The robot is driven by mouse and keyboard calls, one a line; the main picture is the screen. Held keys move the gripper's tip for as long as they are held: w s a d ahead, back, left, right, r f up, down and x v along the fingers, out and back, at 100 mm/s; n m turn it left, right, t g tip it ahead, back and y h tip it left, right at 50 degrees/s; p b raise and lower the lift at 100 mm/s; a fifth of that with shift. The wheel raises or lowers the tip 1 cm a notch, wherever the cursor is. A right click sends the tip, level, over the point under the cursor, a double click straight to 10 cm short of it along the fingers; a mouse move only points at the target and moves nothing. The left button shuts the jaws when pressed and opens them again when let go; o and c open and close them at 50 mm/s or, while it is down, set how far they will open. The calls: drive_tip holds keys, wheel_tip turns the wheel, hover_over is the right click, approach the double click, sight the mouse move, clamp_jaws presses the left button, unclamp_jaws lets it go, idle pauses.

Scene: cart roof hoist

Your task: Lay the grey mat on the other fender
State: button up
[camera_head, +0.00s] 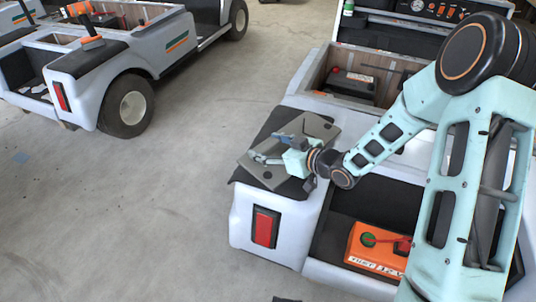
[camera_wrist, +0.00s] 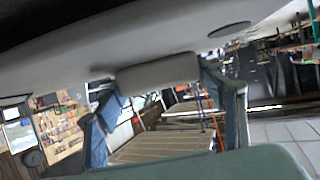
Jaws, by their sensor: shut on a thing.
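The grey mat (camera_head: 316,127) is a flat, stiff-looking sheet above the black-topped rear fender (camera_head: 248,180) of the near cart. My gripper (camera_head: 270,157) is shut on it near its middle. I cannot tell whether the mat touches the fender top or hangs just above it. In the wrist view the mat (camera_wrist: 150,45) spans the upper part as a pale sheet with a dark round spot, and a grey block sits between the blue fingers of my gripper (camera_wrist: 165,80). The near cart's opposite fender is hidden behind my arm or out of view.
An open wooden-sided bay (camera_head: 320,75) with a dark box lies behind the fender. An orange battery box (camera_head: 375,248) sits in the black well to its right. A second cart (camera_head: 120,70) stands at upper left. Bare concrete floor (camera_head: 150,210) lies between the carts.

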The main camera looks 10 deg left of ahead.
wheel_tip(320, 180, down, 3)
drive_tip(key=shift+d+r, duration=0.1)
drive_tip(key=shift+r, duration=0.1)
drive_tip(key=o, duration=1.6)
drive_tip(key=shift+d+r, duration=0.1)
drive_tip(key=p+v, duration=0.2)
drive_tip(key=v, duration=1)
